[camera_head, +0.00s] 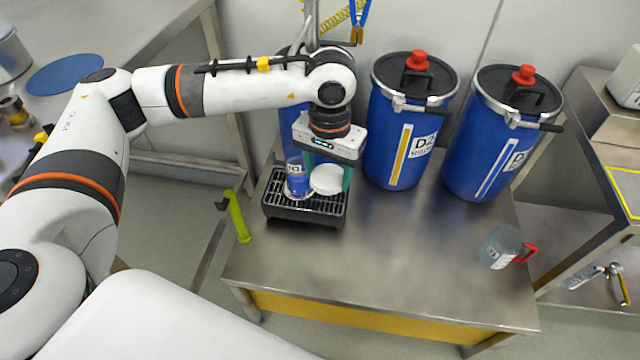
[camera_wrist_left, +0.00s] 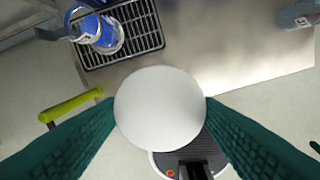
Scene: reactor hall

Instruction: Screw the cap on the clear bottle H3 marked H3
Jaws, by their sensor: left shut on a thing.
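My left gripper (camera_head: 328,170) is shut on a round white cap (camera_head: 327,180). In the left wrist view the cap (camera_wrist_left: 160,108) sits between the two teal fingers of the gripper (camera_wrist_left: 158,110). A clear bottle (camera_head: 297,182) with blue in it stands on the black grated tray (camera_head: 306,212), just left of the cap. The bottle also shows in the left wrist view (camera_wrist_left: 102,34), apart from the cap, with a white label too small to read surely. My right gripper is not in view.
Blue drums with red-knobbed lids stand behind, one marked D2 (camera_head: 398,140), another at right (camera_head: 490,150). A clear jug with a red handle (camera_head: 503,246) is on the steel table (camera_head: 400,265) at right. A green lever (camera_head: 238,215) is left of the tray. The table's front middle is clear.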

